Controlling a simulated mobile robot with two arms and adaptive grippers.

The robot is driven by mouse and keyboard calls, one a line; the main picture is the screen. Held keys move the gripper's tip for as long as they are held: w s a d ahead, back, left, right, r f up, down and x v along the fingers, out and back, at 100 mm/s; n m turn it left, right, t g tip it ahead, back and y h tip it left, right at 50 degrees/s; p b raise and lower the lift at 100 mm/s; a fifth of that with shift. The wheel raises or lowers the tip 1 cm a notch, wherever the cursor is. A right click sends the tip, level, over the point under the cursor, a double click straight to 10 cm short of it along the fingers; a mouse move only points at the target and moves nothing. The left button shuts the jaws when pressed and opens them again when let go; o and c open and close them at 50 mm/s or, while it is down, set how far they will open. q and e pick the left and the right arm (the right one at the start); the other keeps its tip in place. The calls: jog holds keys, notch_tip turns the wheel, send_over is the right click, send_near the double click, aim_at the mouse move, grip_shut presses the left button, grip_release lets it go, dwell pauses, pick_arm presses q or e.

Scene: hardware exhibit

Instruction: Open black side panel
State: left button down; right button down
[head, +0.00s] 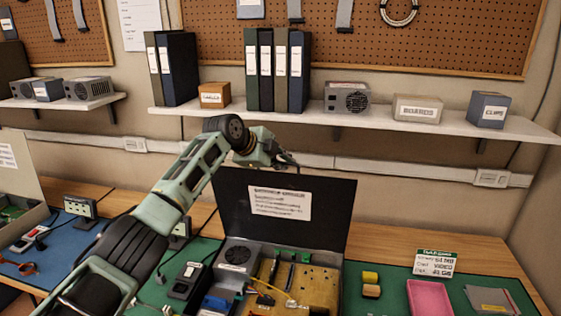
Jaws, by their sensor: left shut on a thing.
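The black side panel (329,212) stands raised at the back of an open computer case (327,270), leaning slightly back, with a white printed label (280,203) on its front. The case's inside shows a fan unit, cables and a yellowish board. My left arm reaches in from the lower left, and my left gripper (288,160) is at the panel's top edge, shut on it. The exact contact is small and partly hidden by the gripper. My right gripper is not in view.
A shelf (400,122) with binders and boxes runs along the wall above the panel. Another open case (22,215) stands at left.

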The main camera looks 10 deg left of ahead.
pick_arm(q)
jog(key=shift+s+f, duration=0.15)
jog(key=shift+f, duration=0.1)
jog(key=c, duration=2)
grip_release()
jog(key=shift+c, duration=0.2)
jog(key=shift+o, duration=0.6)
jog(key=shift+r, duration=0.1)
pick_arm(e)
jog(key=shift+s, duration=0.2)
